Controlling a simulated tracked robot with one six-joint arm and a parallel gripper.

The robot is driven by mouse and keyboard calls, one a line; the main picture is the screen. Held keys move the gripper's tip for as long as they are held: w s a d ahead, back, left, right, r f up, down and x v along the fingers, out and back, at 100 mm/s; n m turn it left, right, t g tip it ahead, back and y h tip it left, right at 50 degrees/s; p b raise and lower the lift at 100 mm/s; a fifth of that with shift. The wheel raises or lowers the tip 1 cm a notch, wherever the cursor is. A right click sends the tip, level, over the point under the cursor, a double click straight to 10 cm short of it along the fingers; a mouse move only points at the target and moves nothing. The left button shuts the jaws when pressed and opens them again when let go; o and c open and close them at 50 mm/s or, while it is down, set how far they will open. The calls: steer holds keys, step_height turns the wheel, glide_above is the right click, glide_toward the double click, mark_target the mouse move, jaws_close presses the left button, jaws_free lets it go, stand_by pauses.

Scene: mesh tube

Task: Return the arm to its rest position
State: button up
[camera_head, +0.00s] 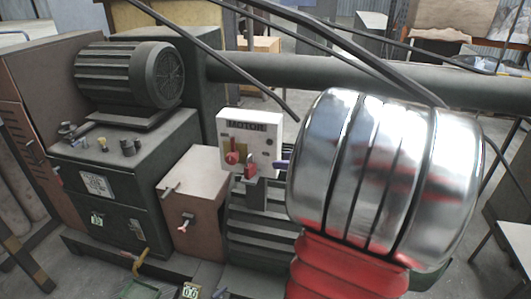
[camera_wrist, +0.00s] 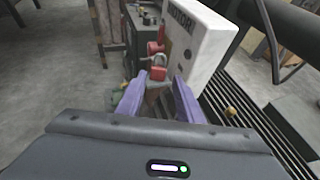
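My gripper (camera_wrist: 161,76) shows in the wrist view as two purple fingers held apart, with a gap between them. Beyond the fingertips is a red padlock (camera_wrist: 158,73) at the white motor box (camera_wrist: 193,47). The padlock looks narrower than the gap and not gripped. In the camera_head view, a purple fingertip of my gripper (camera_head: 283,164) shows just right of the motor box (camera_head: 263,126). The padlock (camera_head: 251,172) hangs there below a red knob (camera_head: 232,158). My silver and red arm hides the rest of the gripper in that view.
A dark ribbed motor (camera_head: 128,75) stands on a green cabinet (camera_head: 125,165) at left. A brown box (camera_head: 195,200) is beside it. A thick pipe (camera_head: 300,75) and black cables cross behind my arm. Open floor (camera_wrist: 60,75) shows at left in the wrist view.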

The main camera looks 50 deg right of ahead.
steer(key=w+a+f+n+g+y, duration=0.1)
steer(key=w+a+n+g+y, duration=0.15)
steer(key=a, duration=0.55)
steer(key=w+a+n+g+y, duration=0.1)
steer(key=a+n, duration=0.3)
steer(key=a, duration=0.4)
steer(key=w+a+f+n+g+y, duration=0.15)
steer(key=a+n, duration=0.25)
steer(key=a, duration=0.4)
steer(key=s+a+n+g+h, duration=0.1)
steer(key=s+a+n+h, duration=0.2)
steer(key=a+n, duration=0.4)
steer(key=s+a+n+g+h, duration=0.1)
steer(key=s+a+n+h, duration=0.2)
steer(key=n, duration=1.4)
steer(key=s+a, duration=0.3)
steer(key=a, duration=0.1)
steer(key=shift+s+a+f+n+g, duration=0.15)
steer(key=shift+a+n+g, duration=0.2)
steer(key=shift+g, duration=0.05)
steer(key=shift+s, duration=0.15)
